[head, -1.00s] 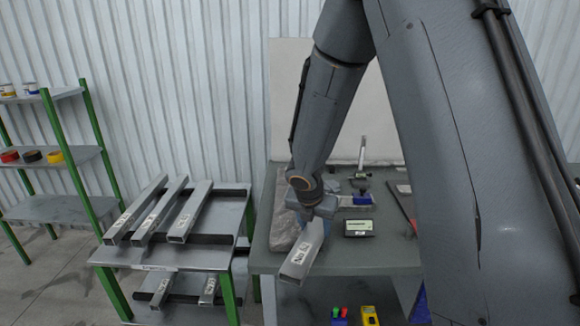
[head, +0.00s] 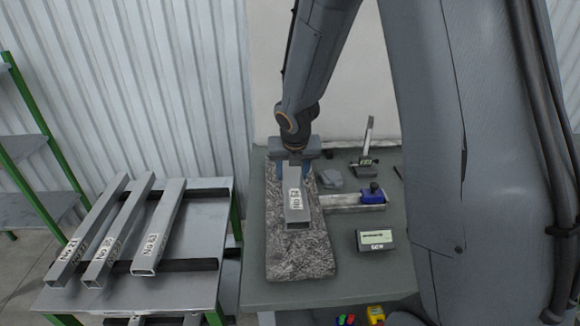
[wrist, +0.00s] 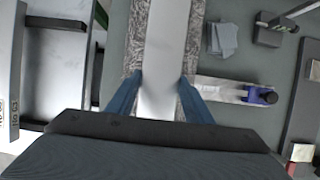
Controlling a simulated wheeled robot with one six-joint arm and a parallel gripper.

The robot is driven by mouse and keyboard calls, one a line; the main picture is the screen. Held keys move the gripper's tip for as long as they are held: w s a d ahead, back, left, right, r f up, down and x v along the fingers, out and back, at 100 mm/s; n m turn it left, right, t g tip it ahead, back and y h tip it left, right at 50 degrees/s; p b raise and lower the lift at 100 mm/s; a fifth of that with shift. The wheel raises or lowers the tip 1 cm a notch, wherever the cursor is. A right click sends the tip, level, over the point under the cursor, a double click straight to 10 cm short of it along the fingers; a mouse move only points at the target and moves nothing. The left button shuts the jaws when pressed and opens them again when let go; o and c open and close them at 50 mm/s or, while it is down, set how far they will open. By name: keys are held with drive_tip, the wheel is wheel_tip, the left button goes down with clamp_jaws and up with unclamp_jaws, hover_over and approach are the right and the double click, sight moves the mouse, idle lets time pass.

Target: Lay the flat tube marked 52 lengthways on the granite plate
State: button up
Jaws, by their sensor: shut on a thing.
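A grey flat tube (head: 298,212) with a white label, its number small and seeming to read 52, is in my gripper (head: 295,168). In the wrist view my blue fingers (wrist: 160,98) close on both sides of the pale tube (wrist: 167,45). The speckled granite plate (head: 290,262) lies on the bench below. The tube is over the plate, its length running roughly along the plate's length, with its open end towards the head camera. I cannot tell whether it touches the plate. The plate also shows beside the tube in the wrist view (wrist: 132,58).
Several other things are on the bench: a blue-and-silver clamp-like tool (head: 372,194), a small display box (head: 375,240), grey pads (head: 330,179) and a stand (head: 366,160). The table (head: 190,298) at left bears three labelled tubes (head: 160,225) on dark bars.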

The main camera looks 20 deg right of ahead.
sight(294, 180)
drive_tip(key=shift+r, duration=0.1)
drive_tip(key=shift+d+f+b, duration=0.1)
drive_tip(key=shift+f+b, duration=2.75)
drive_tip(key=shift+f, duration=0.25)
drive_tip(key=shift+f+b, duration=0.4)
drive_tip(key=shift+f, duration=0.05)
drive_tip(key=o, duration=1.6)
drive_tip(key=shift+c, duration=0.2)
drive_tip(key=shift+s, duration=0.1)
drive_tip(key=p+v, duration=0.3)
drive_tip(key=v, duration=0.5)
